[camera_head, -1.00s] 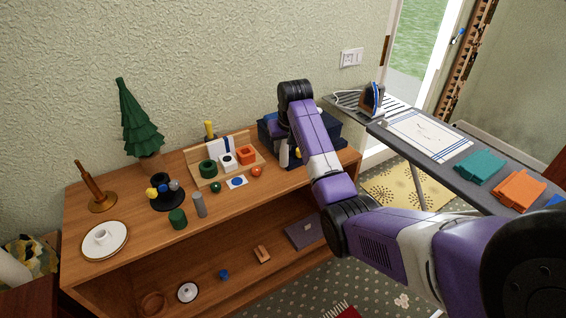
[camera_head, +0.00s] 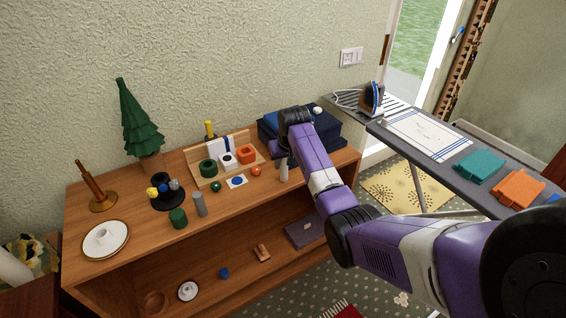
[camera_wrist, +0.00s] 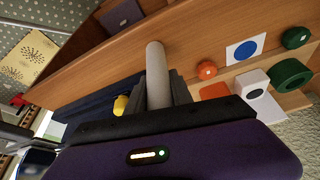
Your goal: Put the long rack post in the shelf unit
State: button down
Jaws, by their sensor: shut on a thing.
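A long grey post (camera_wrist: 155,68) is between the fingers of my gripper (camera_wrist: 160,88); I take it to be the long rack post. Its free end sticks out past the fingertips. In the head view the post (camera_head: 283,170) hangs upright below my wrist, over the right part of the shelf unit's top; I cannot tell whether its lower end touches. The shelf unit (camera_head: 130,262) is a brown wooden piece with a top board and an open compartment below. My gripper is mostly hidden behind my wrist in the head view.
The lower compartment holds a purple book (camera_head: 303,232) and small items, with bare board between.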

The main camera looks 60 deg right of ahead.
jog(key=c, duration=1.1)
grip_release()
